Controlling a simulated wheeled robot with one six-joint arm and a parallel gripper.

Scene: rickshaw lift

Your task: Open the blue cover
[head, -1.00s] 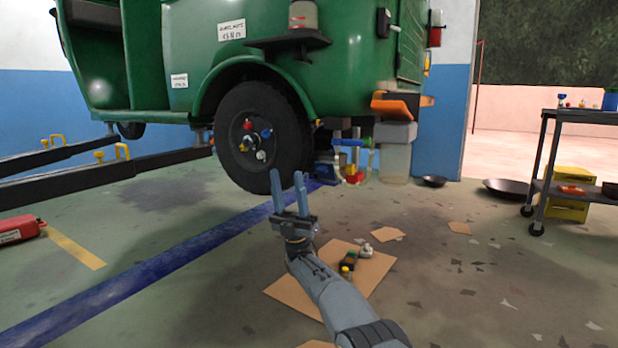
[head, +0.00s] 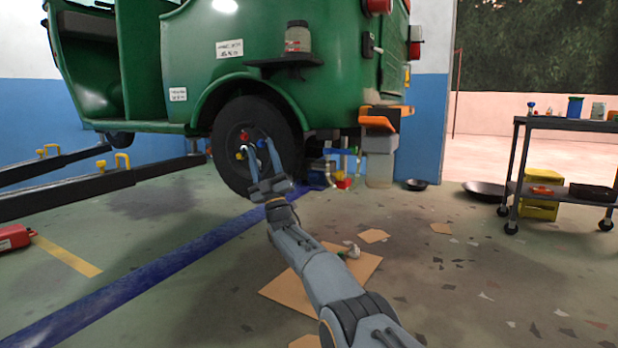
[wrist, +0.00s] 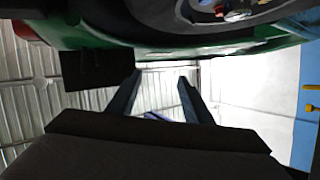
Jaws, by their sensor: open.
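The green rickshaw's rear wheel (head: 229,172) carries several small coloured caps at its hub. A red cap (head: 245,136) and a yellow cap (head: 240,156) show in the head view. A blue spot near the right fingertip may be the blue cover; the finger overlaps it and I cannot separate them clearly. In the wrist view, part of the wheel (wrist: 268,14) with a blue spot (wrist: 207,3) is cut off at the top edge. My gripper (head: 257,148) is open and empty, its two fingers overlapping the hub in the head view. I cannot tell whether it touches anything.
The rickshaw body (head: 180,60) is raised on dark lift arms (head: 100,183) with yellow handles. A shelf with a jar (head: 298,38) juts out above the wheel. A cardboard sheet (head: 290,292) lies below my arm. A cart (head: 560,124) stands at right, with open floor between.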

